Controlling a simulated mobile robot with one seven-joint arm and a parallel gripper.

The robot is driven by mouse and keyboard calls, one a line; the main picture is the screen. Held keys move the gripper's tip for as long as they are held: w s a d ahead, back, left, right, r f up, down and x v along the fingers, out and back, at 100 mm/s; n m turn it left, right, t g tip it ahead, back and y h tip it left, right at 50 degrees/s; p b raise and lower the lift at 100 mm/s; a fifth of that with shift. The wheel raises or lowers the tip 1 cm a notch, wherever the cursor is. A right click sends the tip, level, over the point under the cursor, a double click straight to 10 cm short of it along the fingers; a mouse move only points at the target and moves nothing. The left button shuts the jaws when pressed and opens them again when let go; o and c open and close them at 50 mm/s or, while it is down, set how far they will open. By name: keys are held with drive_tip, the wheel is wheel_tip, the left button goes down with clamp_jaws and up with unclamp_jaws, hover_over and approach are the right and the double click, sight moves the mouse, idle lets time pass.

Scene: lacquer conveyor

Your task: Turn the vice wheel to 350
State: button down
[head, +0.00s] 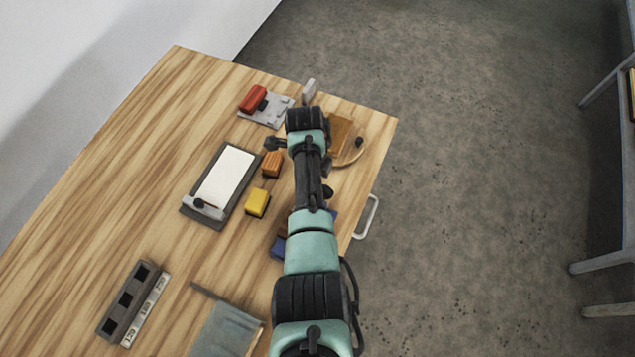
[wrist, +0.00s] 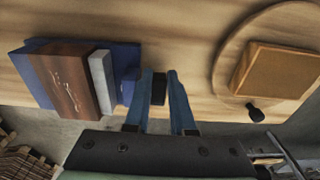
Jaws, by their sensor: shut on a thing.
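The vice (wrist: 126,62) shows at the left of the wrist view as a blue body with a grey jaw plate (wrist: 103,84) against a dark brown block (wrist: 66,80) with pale markings. My gripper (wrist: 160,76) is just right of it, with its two blue fingers shut on a small black part, which I take to be the vice wheel (wrist: 158,92). The wheel is seen nearly edge-on, and no number or mark on it is readable. In the head view my arm hides most of the vice (head: 279,246) and the fingers.
A round wooden board (wrist: 226,62) carries a tan block (wrist: 276,70) and has a black knob (wrist: 255,112), right of my gripper. In the head view, an orange block (head: 272,164), a yellow block (head: 257,203) and a framed white panel (head: 226,175) lie left of my arm.

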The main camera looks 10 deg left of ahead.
drive_tip(key=h+b, duration=0.1)
drive_tip(key=f+h+b, duration=0.1)
drive_tip(key=b, duration=0.1)
drive_tip(key=g+h+b, duration=0.1)
drive_tip(key=b, duration=0.1)
drive_tip(key=shift+w+a+f, duration=0.15)
drive_tip(key=shift+a+f, duration=0.1)
drive_tip(key=shift+a, duration=0.05)
drive_tip(key=h+b, duration=0.1)
drive_tip(key=b, duration=0.2)
drive_tip(key=shift+r+g+h, duration=0.1)
drive_tip(key=shift+g+h, duration=0.2)
drive_tip(key=shift+h, duration=0.1)
drive_tip(key=c, duration=1)
unclamp_jaws()
drive_tip(key=shift+c, duration=0.2)
drive_tip(key=shift+a+r, duration=0.1)
drive_tip(key=shift+r, duration=0.05)
drive_tip(key=v, duration=1.2)
drive_tip(key=shift+r+b, duration=0.35)
drive_tip(key=shift+a, duration=0.1)
